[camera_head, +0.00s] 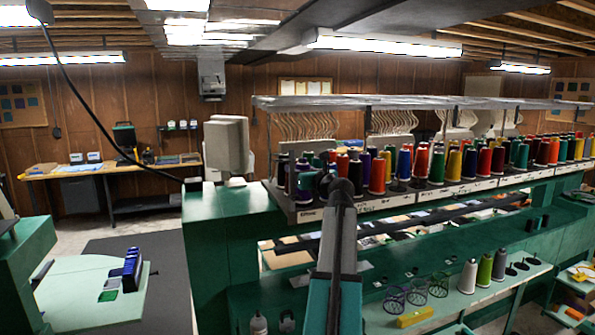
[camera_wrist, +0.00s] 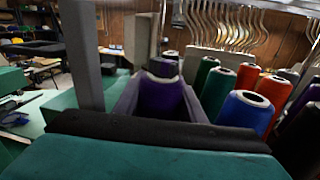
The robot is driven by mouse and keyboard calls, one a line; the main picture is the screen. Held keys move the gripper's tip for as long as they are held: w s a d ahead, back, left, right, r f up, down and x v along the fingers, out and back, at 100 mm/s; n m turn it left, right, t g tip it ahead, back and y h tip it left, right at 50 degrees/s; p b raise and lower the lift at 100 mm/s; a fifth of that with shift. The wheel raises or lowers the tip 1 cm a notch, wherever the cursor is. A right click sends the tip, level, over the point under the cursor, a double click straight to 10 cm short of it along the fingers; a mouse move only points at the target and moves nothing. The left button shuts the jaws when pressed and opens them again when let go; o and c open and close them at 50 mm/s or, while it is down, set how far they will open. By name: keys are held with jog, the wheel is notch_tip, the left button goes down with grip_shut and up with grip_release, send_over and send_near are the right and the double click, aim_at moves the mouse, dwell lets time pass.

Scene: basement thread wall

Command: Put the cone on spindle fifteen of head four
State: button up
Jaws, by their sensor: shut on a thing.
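My gripper (camera_head: 327,184) is at the left end of the thread rack, over the front row of cones. In the wrist view my gripper (camera_wrist: 158,92) is shut on a purple cone (camera_wrist: 161,101), which stands between the grey fingers with its pale top ring showing. The cone's base is hidden, so I cannot tell whether it rests on a spindle or is clear of the rack. In the head view my arm hides much of this spot. The rack (camera_head: 375,205) carries white labels along its front edge, too small to read. Spindle fifteen cannot be picked out.
Close on the right in the wrist view stand a blue cone (camera_wrist: 244,113), a green cone (camera_wrist: 216,92) and a red cone (camera_wrist: 273,93). More cones fill the rack rightward. A lower shelf holds a grey cone (camera_head: 468,276) and a green cone (camera_head: 485,270). A grey post (camera_wrist: 82,55) stands left.

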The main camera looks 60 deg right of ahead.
jog(key=shift+f, duration=0.2)
jog(key=o, duration=1.3)
jog(key=b+v, duration=0.5)
jog(key=v, duration=0.9)
jog(key=shift+d, duration=0.1)
